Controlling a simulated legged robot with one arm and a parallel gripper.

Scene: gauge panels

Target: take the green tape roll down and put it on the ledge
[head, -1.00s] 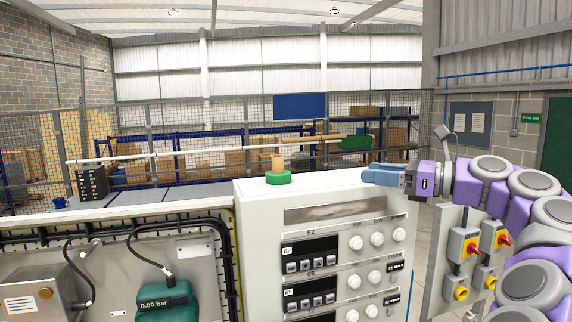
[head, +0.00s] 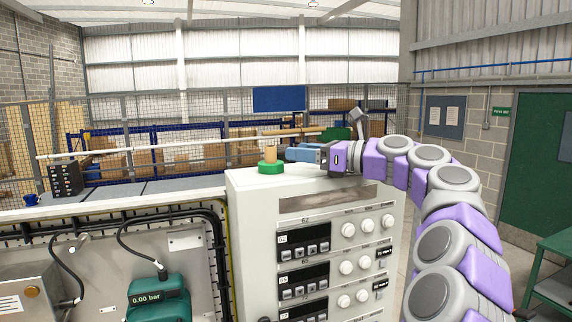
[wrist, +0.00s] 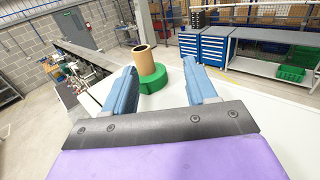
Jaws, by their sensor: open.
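The green tape roll (head: 271,167) lies flat on top of the light grey cabinet (head: 245,215), around the base of an upright tan cylinder (head: 270,153). My gripper (head: 288,153) is just right of the roll, level with the cylinder, its blue fingers pointing left. In the wrist view, my gripper (wrist: 159,67) is open and empty, with the green roll (wrist: 153,79) and tan cylinder (wrist: 144,58) just ahead between the finger lines.
The cabinet front has button modules and white knobs (head: 347,229). A teal gauge (head: 158,298) reading 0.00 bar and cables are on the lower panel. A black box (head: 65,180) and blue mug (head: 31,199) stand at far left. The cabinet top around the roll looks clear.

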